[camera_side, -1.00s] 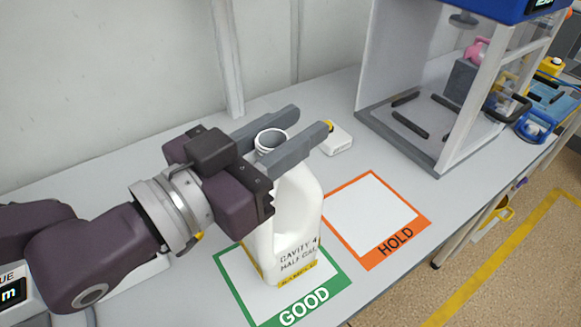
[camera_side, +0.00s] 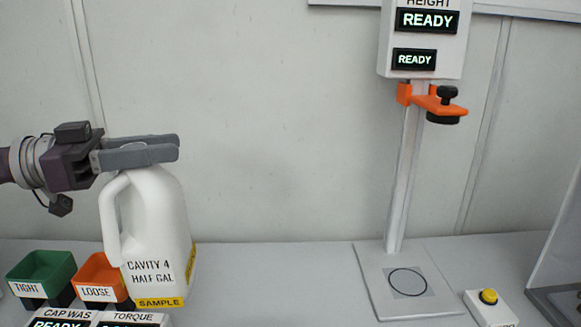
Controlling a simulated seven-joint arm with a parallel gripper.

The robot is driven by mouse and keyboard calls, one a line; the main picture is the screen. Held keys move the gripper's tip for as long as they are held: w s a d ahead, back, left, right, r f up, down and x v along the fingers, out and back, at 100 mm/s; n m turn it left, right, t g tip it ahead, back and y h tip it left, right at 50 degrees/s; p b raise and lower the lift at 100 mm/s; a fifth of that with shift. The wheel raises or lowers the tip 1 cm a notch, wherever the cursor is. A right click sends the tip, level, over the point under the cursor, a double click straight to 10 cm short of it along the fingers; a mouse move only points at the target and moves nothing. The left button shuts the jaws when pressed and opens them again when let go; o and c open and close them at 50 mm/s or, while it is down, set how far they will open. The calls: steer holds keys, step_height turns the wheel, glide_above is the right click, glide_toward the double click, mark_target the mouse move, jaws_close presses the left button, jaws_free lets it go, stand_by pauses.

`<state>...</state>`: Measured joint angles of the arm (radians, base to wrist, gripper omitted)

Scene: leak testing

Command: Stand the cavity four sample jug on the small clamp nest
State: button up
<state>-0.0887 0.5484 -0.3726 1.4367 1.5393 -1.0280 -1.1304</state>
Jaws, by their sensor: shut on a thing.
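The white sample jug (camera_side: 150,232) is marked "CAVITY 4 HALF GAL" and has a yellow "SAMPLE" band near its base. It is upright at the left of the side view, its handle toward the left. My gripper (camera_side: 160,150) is shut on the jug's neck from the left, and the fingers hide the mouth. The jug seems held up in front of the small bins, but I cannot tell how far its base is above the table. I cannot make out the small clamp nest in this view.
A green "TIGHT" bin (camera_side: 42,272) and an orange "LOOSE" bin (camera_side: 98,272) stand beside the jug. A height gauge (camera_side: 402,190) with an orange arm stands right of centre on a plate (camera_side: 372,285). A yellow-button box (camera_side: 490,308) is at lower right. The table between is clear.

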steer(key=s+a, duration=0.4)
steer(key=a, duration=0.5)
steer(key=s+a+f+g, duration=0.1)
steer(key=s+a, duration=0.3)
steer(key=a, duration=0.5)
steer(key=s+a+f+m, duration=0.1)
steer(key=s+a, duration=0.3)
steer(key=a, duration=0.5)
steer(key=shift+s+f+g, duration=0.25)
steer(key=shift+s+g, duration=0.05)
steer(key=shift+s, duration=0.05)
step_height(320, 180, down, 12)
steer(key=shift+r, duration=0.2)
steer(key=shift+f, duration=0.4)
steer(key=o, duration=1.2)
